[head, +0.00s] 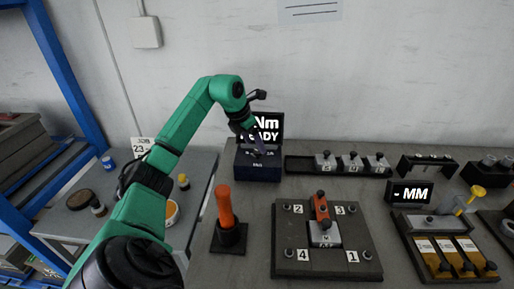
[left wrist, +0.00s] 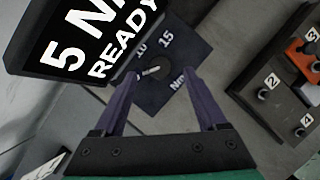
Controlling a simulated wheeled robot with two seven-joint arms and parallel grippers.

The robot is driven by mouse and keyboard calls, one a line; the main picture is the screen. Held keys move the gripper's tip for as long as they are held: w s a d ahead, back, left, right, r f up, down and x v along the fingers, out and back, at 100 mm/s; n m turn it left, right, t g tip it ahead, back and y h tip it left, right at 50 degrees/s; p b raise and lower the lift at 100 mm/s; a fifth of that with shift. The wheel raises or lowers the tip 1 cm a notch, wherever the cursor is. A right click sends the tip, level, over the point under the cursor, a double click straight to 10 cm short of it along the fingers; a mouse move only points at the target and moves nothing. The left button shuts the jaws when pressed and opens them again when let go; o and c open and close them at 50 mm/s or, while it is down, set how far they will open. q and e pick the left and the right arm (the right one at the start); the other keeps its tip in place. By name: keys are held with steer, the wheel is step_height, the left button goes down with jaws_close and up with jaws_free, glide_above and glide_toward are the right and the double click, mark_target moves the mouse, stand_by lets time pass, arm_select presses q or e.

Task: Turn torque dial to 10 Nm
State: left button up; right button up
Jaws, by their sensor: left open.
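The torque unit is a dark blue box (head: 258,170) at the back of the table, with a black display (head: 268,128) behind it. In the left wrist view the display (left wrist: 75,40) reads "5 N…" and "READY", partly cut off. The round dark dial (left wrist: 152,70) carries a light pointer mark, and the labels 10 and 15 show beside it. My left gripper (head: 258,152) is over the box; in the left wrist view its two purple fingers (left wrist: 163,90) are spread apart with the dial beyond and between them. I cannot tell whether they touch it. My right gripper is not in view.
An orange-handled tool (head: 225,205) stands in a black holder in front of the box. A numbered plate (head: 290,255) with a clamped part lies to the right. A long black tray (head: 300,165) with several blocks stands right of the box. A blue rack (head: 60,65) is at left.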

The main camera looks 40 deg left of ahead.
mark_target(258, 151)
arm_select(q)
steer(key=shift+x, duration=1.5)
jaws_close()
steer(key=shift+r+m+p, duration=0.15)
steer(key=shift+m+p, duration=0.15)
steer(key=shift+p, duration=0.05)
steer(key=m+p, duration=0.1)
steer(key=m+h, duration=0.1)
steer(key=shift+a+r+m+p, duration=0.2)
steer(key=shift+m+p, duration=0.1)
steer(key=shift+p, duration=0.1)
steer(key=m+h+p, duration=0.1)
steer(key=m, duration=0.1)
steer(key=shift+m+g+p, duration=0.3)
steer(key=shift+m, duration=0.1)
steer(key=m, duration=0.1)
steer(key=m+h, duration=0.1)
steer(key=shift+w+a+f+m+g+p, duration=0.1)
steer(key=shift+w+f+m+g+p, duration=0.05)
steer(key=shift+m+g+p, duration=0.2)
steer(key=shift+w+m+g+h, duration=0.1)
steer(key=shift+m+g+h, duration=0.3)
steer(key=shift+m, duration=1.05)
